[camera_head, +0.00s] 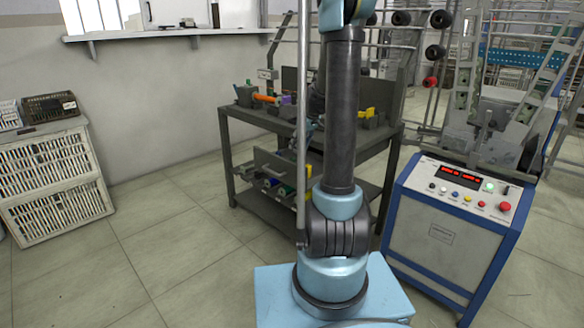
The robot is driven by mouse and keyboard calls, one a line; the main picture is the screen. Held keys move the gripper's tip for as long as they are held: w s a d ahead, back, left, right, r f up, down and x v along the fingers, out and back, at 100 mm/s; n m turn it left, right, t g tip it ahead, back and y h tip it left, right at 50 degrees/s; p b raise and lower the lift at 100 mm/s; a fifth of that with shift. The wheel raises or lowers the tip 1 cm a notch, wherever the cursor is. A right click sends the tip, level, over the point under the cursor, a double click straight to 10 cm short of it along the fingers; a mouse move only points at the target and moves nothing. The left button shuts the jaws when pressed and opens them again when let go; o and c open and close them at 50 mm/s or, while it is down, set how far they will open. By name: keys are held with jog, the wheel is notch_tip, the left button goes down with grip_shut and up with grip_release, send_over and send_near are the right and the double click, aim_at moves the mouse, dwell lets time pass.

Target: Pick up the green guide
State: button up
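A small green piece (249,83) shows at the left end of the dark workbench top (232,108), beside an orange piece (265,98) and a purple piece (286,99). Another green piece (281,191) shows among the parts on the lower level of the bench. Both are too small to tell which is the green guide. My upright arm stands in front of the bench and hides its middle. A dark and pale blue part, likely the far end of my arm, shows partly behind it over the bench. My gripper's fingers cannot be made out.
Yellow pieces (368,113) sit at the bench's right end. A blue-framed control box (440,235) stands close on the right, before a metal machine frame (490,130). A white slatted cabinet (50,180) stands at the left. The floor (170,250) between is clear.

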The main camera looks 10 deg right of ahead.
aim_at(294, 159)
jog(key=x, duration=0.6)
jog(key=shift+x, duration=2.6)
jog(key=shift+w+r, duration=0.1)
jog(key=shift+w, duration=0.1)
jog(key=c, duration=1)
